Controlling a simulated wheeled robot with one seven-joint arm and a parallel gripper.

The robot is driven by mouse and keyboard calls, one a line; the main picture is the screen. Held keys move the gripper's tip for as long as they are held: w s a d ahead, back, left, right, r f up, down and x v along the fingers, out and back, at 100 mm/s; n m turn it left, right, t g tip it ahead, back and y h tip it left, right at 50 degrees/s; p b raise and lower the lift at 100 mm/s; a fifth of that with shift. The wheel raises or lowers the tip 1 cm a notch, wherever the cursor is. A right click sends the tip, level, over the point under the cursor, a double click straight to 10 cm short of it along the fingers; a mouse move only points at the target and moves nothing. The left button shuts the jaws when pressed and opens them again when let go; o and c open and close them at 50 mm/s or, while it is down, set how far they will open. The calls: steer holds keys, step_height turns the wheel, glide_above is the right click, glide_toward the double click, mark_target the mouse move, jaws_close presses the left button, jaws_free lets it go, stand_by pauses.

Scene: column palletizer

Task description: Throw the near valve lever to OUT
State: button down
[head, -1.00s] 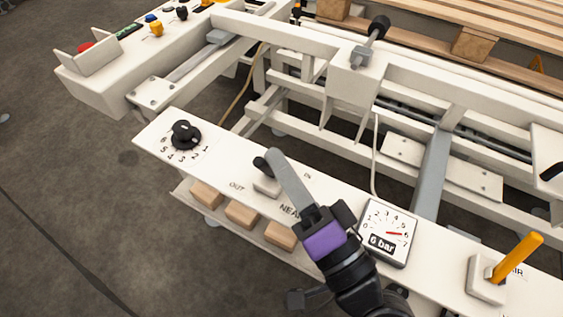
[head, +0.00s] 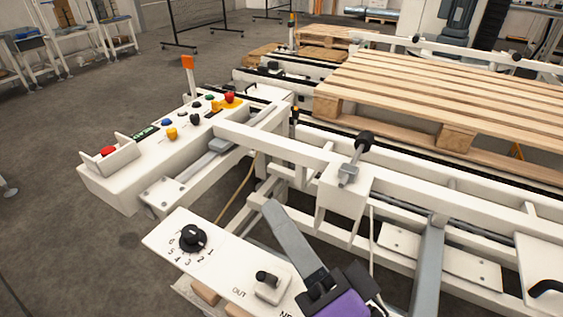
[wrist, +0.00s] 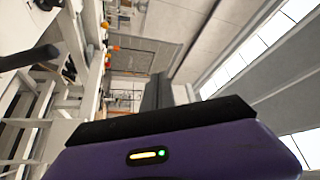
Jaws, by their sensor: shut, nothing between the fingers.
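The near valve lever (head: 267,279) is a short black handle on a white block on the white control panel (head: 225,265). It leans to the left, toward the OUT label (head: 239,292). The NEAR label below it is partly cut off by the frame edge, and my gripper covers the IN side. My gripper (head: 272,212) is shut, its grey fingers pointing up and left above the panel's far edge. It looks apart from the lever and holds nothing. The fingers also show in the wrist view (wrist: 157,90), pointing away from the panel.
A black numbered knob (head: 193,238) sits at the panel's left end. A black-tipped lever (head: 357,155) stands on the white frame behind. A button console (head: 115,180) is at left, and a wooden pallet (head: 450,90) lies at the back right.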

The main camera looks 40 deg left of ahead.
step_height(320, 180, up, 6)
steer(key=shift+f+p, duration=0.1)
steer(key=shift+p, duration=0.8)
